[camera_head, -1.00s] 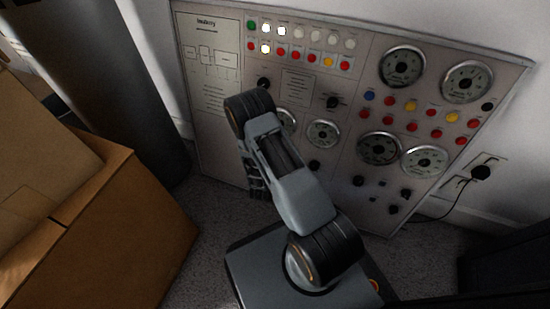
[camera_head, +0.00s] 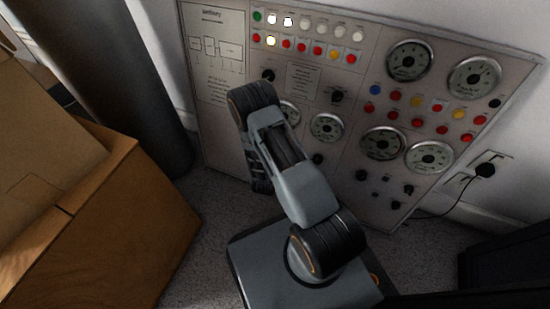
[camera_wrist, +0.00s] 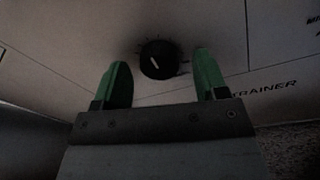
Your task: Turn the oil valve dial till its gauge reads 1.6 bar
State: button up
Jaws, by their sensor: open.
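A black dial (camera_wrist: 157,60) with a white pointer line and scale marks around it shows in the wrist view, on the pale panel. My gripper (camera_wrist: 162,80) is open, its two green fingers on either side of and just below the dial, with space between each finger and the knob. I cannot tell if the fingertips touch the panel. In the head view my arm hides the gripper and this dial. Several round gauges sit on the panel, among them one at the middle (camera_head: 326,127) and one partly behind my arm (camera_head: 290,112); their readings are too small to tell.
The control panel (camera_head: 222,100) has rows of coloured lamps (camera_head: 303,45) and several other black knobs, such as one at upper left (camera_head: 268,75). A cardboard box (camera_head: 150,215) stands at the left. A plug with a cable (camera_head: 485,170) sits at the right.

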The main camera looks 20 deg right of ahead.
jog(key=p+v, duration=0.4)
jog(key=v, duration=0.9)
jog(key=shift+s+r, duration=0.15)
jog(key=shift+s, duration=0.05)
jog(key=shift+a, duration=0.1)
jog(key=s+d+r+m+g+h+p, duration=0.1)
jog(key=d+r+m+g+p, duration=0.2)
jog(key=r+m+g+p, duration=0.95)
jog(key=s+d+r+m+t+h+p, duration=0.1)
jog(key=s+d+r+m+p, duration=0.3)
jog(key=r, duration=1.8)
jog(key=a+r+m+t+y+p, duration=0.2)
jog(key=r+y+p, duration=0.4)
jog(key=r, duration=1)
jog(key=s+a+r+m+t+y+p, duration=0.1)
jog(key=a+r+m+y+p, duration=0.3)
jog(key=r+p, duration=0.8)
notch_tip(320, 180, up, 4)
jog(key=a+y, duration=0.2)
jog(key=shift+m+t+y+p, duration=0.3)
jog(key=shift+m+t, duration=0.05)
jog(key=shift+r, duration=0.1)
